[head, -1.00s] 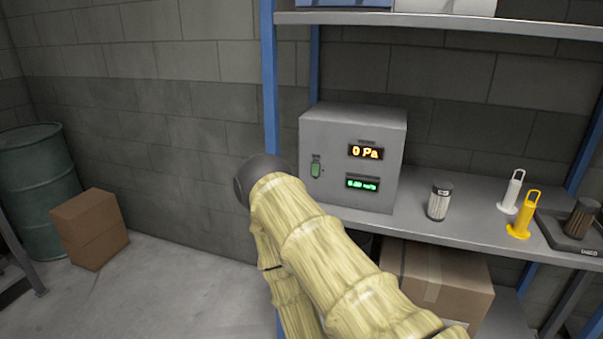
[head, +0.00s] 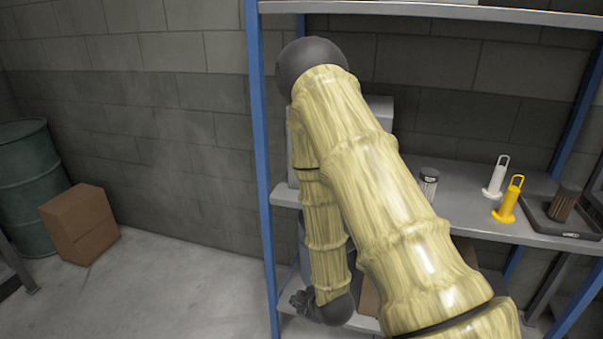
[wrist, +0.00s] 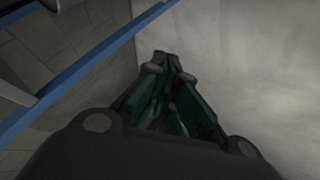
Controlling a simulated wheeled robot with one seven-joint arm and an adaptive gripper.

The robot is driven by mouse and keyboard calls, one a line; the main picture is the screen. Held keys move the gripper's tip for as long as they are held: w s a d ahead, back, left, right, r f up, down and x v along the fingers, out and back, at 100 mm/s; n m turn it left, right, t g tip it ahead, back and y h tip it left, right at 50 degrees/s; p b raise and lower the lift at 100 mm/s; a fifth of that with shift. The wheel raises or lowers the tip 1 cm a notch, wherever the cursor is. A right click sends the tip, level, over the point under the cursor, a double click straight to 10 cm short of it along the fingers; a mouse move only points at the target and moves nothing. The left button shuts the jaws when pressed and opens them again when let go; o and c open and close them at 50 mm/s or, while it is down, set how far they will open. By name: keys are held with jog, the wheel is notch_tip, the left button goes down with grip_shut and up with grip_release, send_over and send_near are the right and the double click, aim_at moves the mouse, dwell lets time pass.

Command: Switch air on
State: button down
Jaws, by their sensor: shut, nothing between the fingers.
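The grey control box (head: 382,110) stands on the shelf in the head view. My arm covers most of it, so its green switch and both displays are hidden now. Only an upper right part and a thin left strip show. My gripper (head: 298,301) is small and dark at the low end of my arm, well below the box, near the lower shelf. In the wrist view my gripper (wrist: 168,66) has its dark green fingers drawn together and empty, with pale floor behind. The box cannot be made out in the wrist view.
The shelf (head: 455,185) holds a small jar (head: 428,183), a white holder (head: 495,176), a yellow holder (head: 509,201) and a dark tray (head: 560,228). A blue rack post (head: 262,170) stands left of my arm. Open floor (head: 170,290) lies left, with a cardboard box (head: 80,225) and green drum (head: 28,185).

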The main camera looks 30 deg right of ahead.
jog(key=w+d+r+n+t, duration=0.2)
jog(key=w+d+r+n, duration=0.1)
jog(key=r, duration=0.6)
jog(key=w+d+r+n+t, duration=0.2)
jog(key=w+d+r, duration=0.3)
jog(key=r, duration=0.5)
jog(key=w+d+r+n+t, duration=0.3)
jog(key=w+d+r+t, duration=0.1)
jog(key=r, duration=0.6)
jog(key=shift+d+n+h, duration=0.3)
jog(key=shift+d+h, duration=0.1)
jog(key=shift+d, duration=0.05)
jog(key=shift+f, duration=0.1)
jog(key=w+d+p, duration=0.2)
jog(key=w, duration=0.4)
jog(key=w+d+f+p, duration=0.1)
jog(key=w+p, duration=0.1)
jog(key=w, duration=0.4)
jog(key=shift+w+d+f, duration=0.2)
jog(key=shift+w+d, duration=0.05)
jog(key=shift+d, duration=0.1)
jog(key=shift+f, duration=0.1)
